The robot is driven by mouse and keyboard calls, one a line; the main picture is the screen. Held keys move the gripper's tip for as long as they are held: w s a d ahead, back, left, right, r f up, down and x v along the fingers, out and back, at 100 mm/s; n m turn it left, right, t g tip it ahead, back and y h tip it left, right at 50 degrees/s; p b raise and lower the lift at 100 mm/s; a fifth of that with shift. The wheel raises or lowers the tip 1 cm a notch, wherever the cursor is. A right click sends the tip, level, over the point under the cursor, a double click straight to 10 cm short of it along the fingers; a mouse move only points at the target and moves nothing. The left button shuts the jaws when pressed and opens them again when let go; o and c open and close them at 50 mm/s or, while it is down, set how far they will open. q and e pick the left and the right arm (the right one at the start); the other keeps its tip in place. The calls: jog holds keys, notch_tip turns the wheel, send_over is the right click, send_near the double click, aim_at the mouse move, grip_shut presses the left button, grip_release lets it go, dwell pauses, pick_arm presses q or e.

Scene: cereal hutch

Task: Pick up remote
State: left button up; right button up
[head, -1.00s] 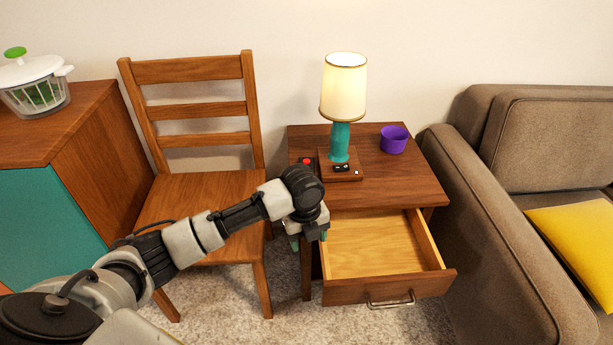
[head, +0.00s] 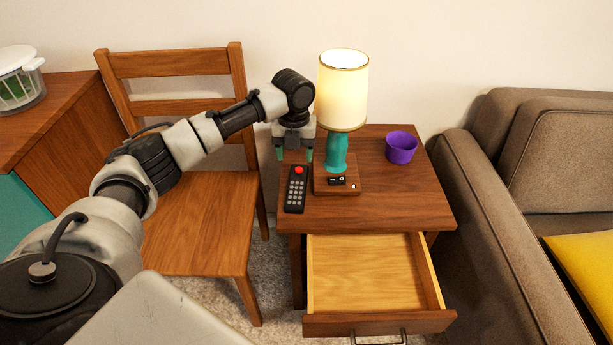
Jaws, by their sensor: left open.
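The remote (head: 296,190) is black with a red button and rows of grey buttons. It lies on the left part of the side table's top (head: 390,205), left of the lamp base. My left gripper (head: 295,156) points down with its teal-tipped fingers apart and empty. In the picture it is just above the far end of the remote; I cannot tell the exact height between them. My right gripper is not in view.
A lit lamp (head: 341,95) with a teal stem stands close right of the remote. A purple bowl (head: 401,148) sits further right. The table's drawer (head: 365,275) is open and empty. A wooden chair (head: 195,205) stands left, a sofa (head: 510,215) right.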

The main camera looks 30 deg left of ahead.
aim_at(297, 185)
pick_arm(q)
notch_tip(297, 185, down, 3)
jog(key=shift+f+b, duration=0.1)
jog(key=shift+b, duration=0.4)
notch_tip(297, 185, down, 6)
jog(key=shift+w+r+b, duration=0.1)
jog(key=shift+b, duration=0.95)
jog(key=shift+f, duration=0.85)
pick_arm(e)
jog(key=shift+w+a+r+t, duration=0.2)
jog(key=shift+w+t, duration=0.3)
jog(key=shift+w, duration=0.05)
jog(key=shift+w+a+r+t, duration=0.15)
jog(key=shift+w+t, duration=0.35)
